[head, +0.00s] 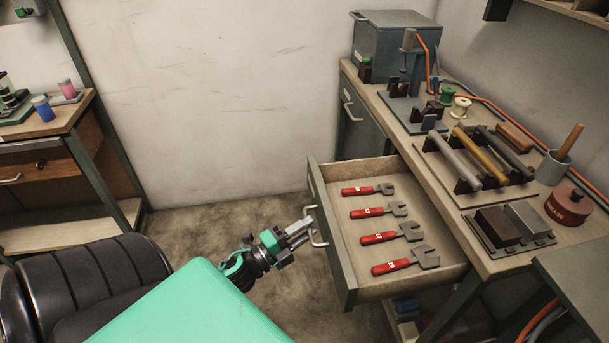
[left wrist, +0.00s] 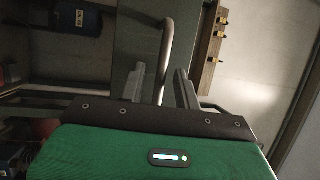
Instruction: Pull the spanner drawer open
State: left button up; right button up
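The spanner drawer (head: 345,283) stands pulled out from under the workbench at centre right in the head view. Several red-handled spanners (head: 378,238) lie in a row inside it. Its metal handle (head: 315,228) is on the front panel, and the handle bar also shows in the left wrist view (left wrist: 167,45). My left gripper (head: 301,233) is at this handle. In the left wrist view its two fingers (left wrist: 160,88) stand apart, with the bar between them and gaps beside it, so it looks open. My right gripper is not in view.
The workbench (head: 395,105) carries a grey box (head: 390,45), a rack of bars (head: 480,160), spools and a red tin (head: 569,205). Another table (head: 60,122) stands at the left. The floor (head: 215,222) left of the drawer is clear.

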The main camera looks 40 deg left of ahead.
pick_arm(q)
jog(key=b+v, duration=0.1)
jog(key=v, duration=1.2)
jog(key=shift+s, duration=0.4)
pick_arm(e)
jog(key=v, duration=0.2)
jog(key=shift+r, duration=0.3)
pick_arm(q)
jog(key=shift+a, duration=0.1)
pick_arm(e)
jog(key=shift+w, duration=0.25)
